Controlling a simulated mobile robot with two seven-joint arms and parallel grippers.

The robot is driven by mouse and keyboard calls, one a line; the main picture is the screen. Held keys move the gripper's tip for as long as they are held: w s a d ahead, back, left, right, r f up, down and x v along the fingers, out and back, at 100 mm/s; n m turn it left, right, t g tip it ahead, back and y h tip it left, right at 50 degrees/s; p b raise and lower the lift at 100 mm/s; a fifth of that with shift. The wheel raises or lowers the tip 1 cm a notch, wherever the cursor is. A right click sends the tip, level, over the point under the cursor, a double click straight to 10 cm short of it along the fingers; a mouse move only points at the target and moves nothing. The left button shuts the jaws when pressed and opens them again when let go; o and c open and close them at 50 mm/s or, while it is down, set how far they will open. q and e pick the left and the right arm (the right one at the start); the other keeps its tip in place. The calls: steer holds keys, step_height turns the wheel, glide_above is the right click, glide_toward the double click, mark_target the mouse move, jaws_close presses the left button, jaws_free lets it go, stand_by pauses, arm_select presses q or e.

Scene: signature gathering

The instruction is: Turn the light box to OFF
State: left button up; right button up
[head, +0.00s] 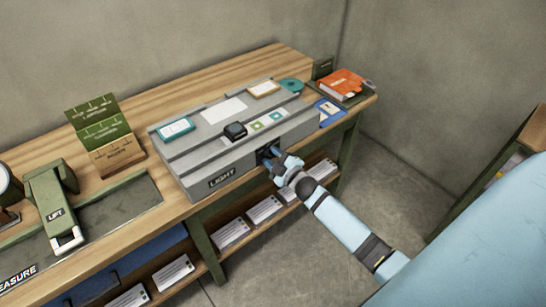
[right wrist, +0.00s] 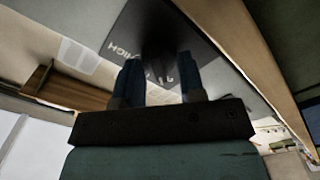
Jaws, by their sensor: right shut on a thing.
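The light box (head: 210,146) is a long grey unit on the wooden bench, with a dark "LIGHT" label (head: 222,178) on its front. My right gripper (head: 270,157) reaches its front face, right of that label. In the right wrist view, the two blue fingers (right wrist: 161,82) are shut on a dark knob (right wrist: 158,45) in front of a dark plate with white lettering (right wrist: 128,50). The lettering is partly hidden by the fingers, so the knob's setting cannot be read. My left gripper does not show.
Cards and a small black block (head: 235,131) lie on the box's top. An orange book (head: 341,83) is at the bench's right end. A green "LIFT" device (head: 52,205) and green folded cards (head: 103,135) stand left. Paper stacks (head: 231,232) fill the shelf below.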

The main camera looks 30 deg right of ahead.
stand_by(0.4)
steer(key=o, duration=0.9)
steer(key=s, duration=0.9)
steer(key=s+d, duration=0.1)
steer(key=s, duration=0.3)
steer(key=shift+s+b, duration=0.35)
steer(key=s+a+r+m+g+p, duration=0.1)
steer(key=s+a+m+g+p, duration=0.1)
steer(key=s+a+p, duration=0.1)
steer(key=s+a+r+m+g+y+p, duration=0.1)
steer(key=s+a+m+g+p, duration=0.1)
steer(key=s+a, duration=0.4)
steer(key=s+a+r+m+g+y+p, duration=0.1)
steer(key=s+a+m+g+p, duration=0.2)
steer(key=a+p, duration=0.3)
steer(key=shift+s+a+r+m, duration=0.15)
steer(key=shift+s+a+m, duration=0.15)
steer(key=shift+a, duration=0.35)
steer(key=shift+s+a+r+m, duration=0.2)
steer(key=shift+s+a, duration=0.2)
steer(key=shift+a, duration=0.2)
